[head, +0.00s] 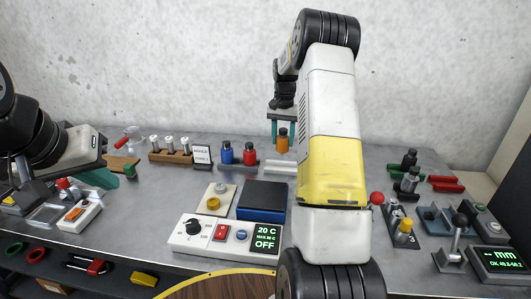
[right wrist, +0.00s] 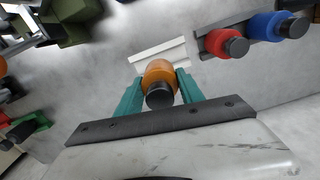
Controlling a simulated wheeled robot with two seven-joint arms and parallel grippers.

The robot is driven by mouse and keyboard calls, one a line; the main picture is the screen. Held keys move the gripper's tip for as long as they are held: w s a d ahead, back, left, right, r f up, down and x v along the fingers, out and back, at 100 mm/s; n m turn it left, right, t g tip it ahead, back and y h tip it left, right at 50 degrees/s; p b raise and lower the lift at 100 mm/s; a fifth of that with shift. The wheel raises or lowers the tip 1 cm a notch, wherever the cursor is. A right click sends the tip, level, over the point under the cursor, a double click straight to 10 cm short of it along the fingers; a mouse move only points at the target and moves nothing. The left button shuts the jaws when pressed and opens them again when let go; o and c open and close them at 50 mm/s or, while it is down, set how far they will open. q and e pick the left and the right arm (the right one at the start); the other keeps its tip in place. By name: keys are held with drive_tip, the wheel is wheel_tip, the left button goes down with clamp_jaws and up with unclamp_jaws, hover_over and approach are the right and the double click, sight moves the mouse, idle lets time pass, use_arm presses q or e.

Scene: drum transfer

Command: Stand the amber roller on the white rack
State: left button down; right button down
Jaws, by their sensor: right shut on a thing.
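The amber roller (head: 283,141) has an orange body and a dark cap. It is upright between the teal fingers of my right gripper (head: 283,130), which is shut on it. The right wrist view shows the amber roller (right wrist: 159,74) between both fingers. The white rack (head: 280,167) lies just below the roller in the head view and beyond it in the right wrist view (right wrist: 160,52). I cannot tell whether the roller touches the rack. My left gripper (head: 98,178) is at the far left, away from the roller; its jaw opening is unclear.
A blue roller (head: 227,153) and a red roller (head: 250,154) stand on a grey rack left of the white rack. A dark blue box (head: 263,198) and a control panel (head: 225,238) lie nearer. Dark and grey rollers stand at the right. My right arm hides the table's middle.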

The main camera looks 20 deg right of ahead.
sight(282, 153)
wheel_tip(282, 153, down, 7)
drive_tip(key=shift+r, duration=0.2)
drive_tip(key=shift+f, duration=0.15)
drive_tip(key=c, duration=0.7)
unclamp_jaws()
